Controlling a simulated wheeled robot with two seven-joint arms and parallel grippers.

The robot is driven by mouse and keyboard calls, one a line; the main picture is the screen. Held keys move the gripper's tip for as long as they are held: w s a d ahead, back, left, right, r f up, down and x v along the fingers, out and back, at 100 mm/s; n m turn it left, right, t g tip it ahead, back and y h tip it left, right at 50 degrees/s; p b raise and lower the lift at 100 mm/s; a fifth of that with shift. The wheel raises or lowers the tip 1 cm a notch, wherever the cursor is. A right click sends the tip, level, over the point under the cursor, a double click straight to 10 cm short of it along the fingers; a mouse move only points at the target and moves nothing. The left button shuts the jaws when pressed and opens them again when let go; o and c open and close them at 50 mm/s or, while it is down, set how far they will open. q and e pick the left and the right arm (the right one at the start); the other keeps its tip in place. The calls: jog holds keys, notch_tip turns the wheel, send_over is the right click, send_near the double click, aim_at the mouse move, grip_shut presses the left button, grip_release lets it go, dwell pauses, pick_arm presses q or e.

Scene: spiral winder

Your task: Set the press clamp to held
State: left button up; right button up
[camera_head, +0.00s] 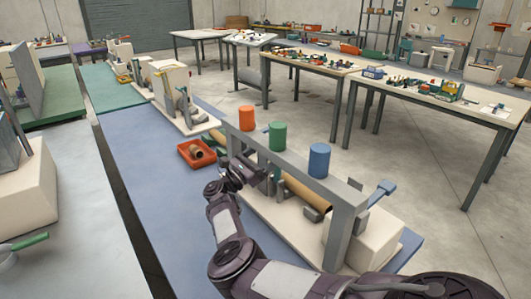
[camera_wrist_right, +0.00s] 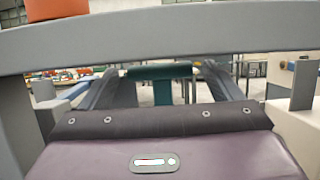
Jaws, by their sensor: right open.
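The spiral winder stands on a cream base (camera_head: 285,228) at the front of the blue bench, with a grey overhead beam (camera_head: 345,190) and a tan roll (camera_head: 308,194) under it. A lever with a blue handle (camera_head: 382,190) rises at its right end. I cannot tell which part is the press clamp. My right gripper (camera_head: 262,172) reaches in under the beam's left part, partly hidden. In the wrist view its two fingers (camera_wrist_right: 160,92) are spread apart. A dark teal bar (camera_wrist_right: 160,72) shows between them; contact cannot be told. My left gripper is not in view.
Orange (camera_head: 247,118), green (camera_head: 278,136) and blue (camera_head: 319,160) cylinders stand on the beam, close above my right gripper. A red tray (camera_head: 183,152) with a small roll sits to the left. The blue bench top (camera_head: 150,190) is clear on the left.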

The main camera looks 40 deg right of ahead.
jog(key=shift+c, duration=0.4)
jog(key=c, duration=1.3)
jog(key=shift+d+r+b, duration=0.15)
jog(key=shift+d+b, duration=0.05)
jog(key=shift+b, duration=0.1)
